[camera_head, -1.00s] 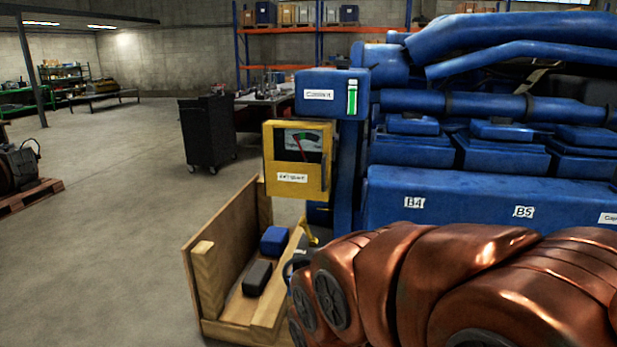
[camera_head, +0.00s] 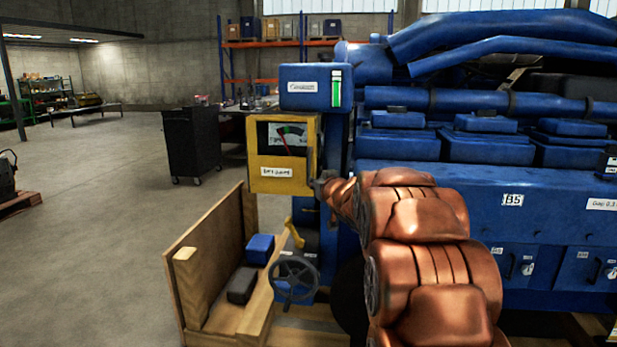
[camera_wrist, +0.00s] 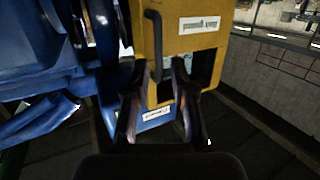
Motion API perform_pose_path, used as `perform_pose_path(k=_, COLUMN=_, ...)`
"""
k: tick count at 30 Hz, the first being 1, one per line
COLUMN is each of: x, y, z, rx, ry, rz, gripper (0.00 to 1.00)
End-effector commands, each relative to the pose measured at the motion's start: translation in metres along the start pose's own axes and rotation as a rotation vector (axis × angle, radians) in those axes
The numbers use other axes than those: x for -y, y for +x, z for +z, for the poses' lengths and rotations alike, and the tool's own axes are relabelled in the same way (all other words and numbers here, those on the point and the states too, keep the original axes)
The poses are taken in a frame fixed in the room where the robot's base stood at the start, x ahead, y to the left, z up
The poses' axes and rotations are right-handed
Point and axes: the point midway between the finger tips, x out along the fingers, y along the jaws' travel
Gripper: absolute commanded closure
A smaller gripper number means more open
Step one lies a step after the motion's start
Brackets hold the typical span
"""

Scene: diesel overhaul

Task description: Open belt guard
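The yellow cover (camera_head: 301,151), which I take to be the belt guard, stands upright at the left end of the blue engine. It has a gauge window and a white label too blurred to read surely. In the wrist view the picture is upside down, and the yellow cover (camera_wrist: 187,44) carries a dark bar handle (camera_wrist: 153,45) near its engine-side edge. My gripper (camera_wrist: 156,78) is open, its two fingers spread on either side of the handle's end. Contact cannot be told. In the head view my gripper (camera_head: 326,188) is small and partly hidden at the cover's lower right edge.
A blue box (camera_head: 310,89) with a green level gauge sits above the cover. Below are a handwheel (camera_head: 294,279), a yellow lever (camera_head: 294,232) and a wooden crate (camera_head: 208,260) holding a blue and a dark block. The floor to the left is open, with a black cabinet (camera_head: 191,143) further back.

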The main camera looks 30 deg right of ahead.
Motion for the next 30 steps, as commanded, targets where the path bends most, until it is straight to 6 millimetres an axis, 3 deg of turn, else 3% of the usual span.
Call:
perform_pose_path(k=3, x=-0.010, y=0.016, z=-0.002, rx=-0.080, ry=0.005, rz=-0.059, gripper=0.75)
perform_pose_path(k=7, x=-0.013, y=0.023, z=-0.008, rx=-0.135, ry=0.008, rz=-0.108, gripper=0.75)
perform_pose_path(k=14, x=-0.012, y=0.031, z=-0.012, rx=-0.154, ry=0.008, rz=-0.130, gripper=0.75)
perform_pose_path(k=30, x=-0.005, y=0.087, z=-0.020, rx=-0.152, ry=0.008, rz=-0.128, gripper=0.75)
